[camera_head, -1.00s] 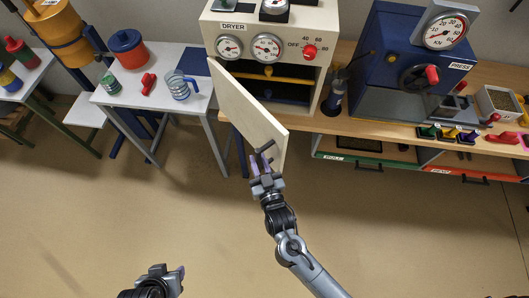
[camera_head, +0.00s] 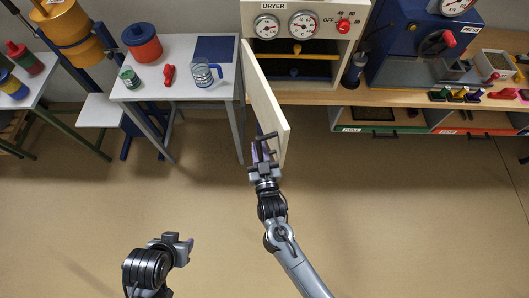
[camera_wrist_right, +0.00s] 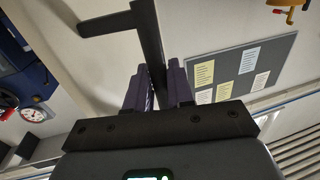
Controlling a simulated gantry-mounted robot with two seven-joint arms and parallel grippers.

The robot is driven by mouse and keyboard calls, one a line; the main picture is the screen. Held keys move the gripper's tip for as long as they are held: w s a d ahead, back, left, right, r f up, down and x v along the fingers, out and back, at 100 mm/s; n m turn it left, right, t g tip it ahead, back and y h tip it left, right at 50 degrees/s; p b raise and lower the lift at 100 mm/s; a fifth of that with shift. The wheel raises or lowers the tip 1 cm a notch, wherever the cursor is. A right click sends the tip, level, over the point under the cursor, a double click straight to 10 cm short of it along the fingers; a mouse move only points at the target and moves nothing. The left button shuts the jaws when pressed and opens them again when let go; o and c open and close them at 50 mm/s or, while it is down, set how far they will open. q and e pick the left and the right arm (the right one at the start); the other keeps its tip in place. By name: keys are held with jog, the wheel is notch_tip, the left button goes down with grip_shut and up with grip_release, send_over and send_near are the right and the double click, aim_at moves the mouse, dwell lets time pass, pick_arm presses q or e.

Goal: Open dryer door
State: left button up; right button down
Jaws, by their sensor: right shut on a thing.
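The cream dryer (camera_head: 325,18) stands on the bench at the top of the head view. Its door (camera_head: 263,100) is swung wide open, jutting toward me and seen nearly edge-on. My right gripper (camera_head: 263,158) is at the door's near end, shut on the dark door handle (camera_head: 268,139). In the right wrist view the handle (camera_wrist_right: 149,42) passes between the purple-grey fingers of my right gripper (camera_wrist_right: 158,85). My left gripper (camera_head: 180,245) hangs over the floor at lower left, away from the door; its finger opening is unclear.
A white table (camera_head: 188,88) left of the door holds a red and blue pot (camera_head: 142,43), a green jar (camera_head: 130,78), a red item (camera_head: 168,74) and a jug (camera_head: 203,73). The blue press (camera_head: 420,50) stands right. The floor in front is clear.

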jog(key=shift+d+f, duration=0.1)
jog(key=shift+f, duration=0.25)
jog(key=shift+d, duration=0.15)
jog(key=c, duration=1.3)
grip_release()
jog(key=shift+w, duration=0.2)
jog(key=shift+o, duration=1)
jog(key=shift+w+r, duration=0.3)
jog(key=shift+w, duration=0.1)
jog(key=shift+s+a, duration=0.2)
jog(key=shift+s, duration=0.45)
jog(key=s, duration=1)
jog(key=shift+d, duration=0.45)
jog(key=shift+w, duration=0.1)
jog(key=shift+c, duration=0.4)
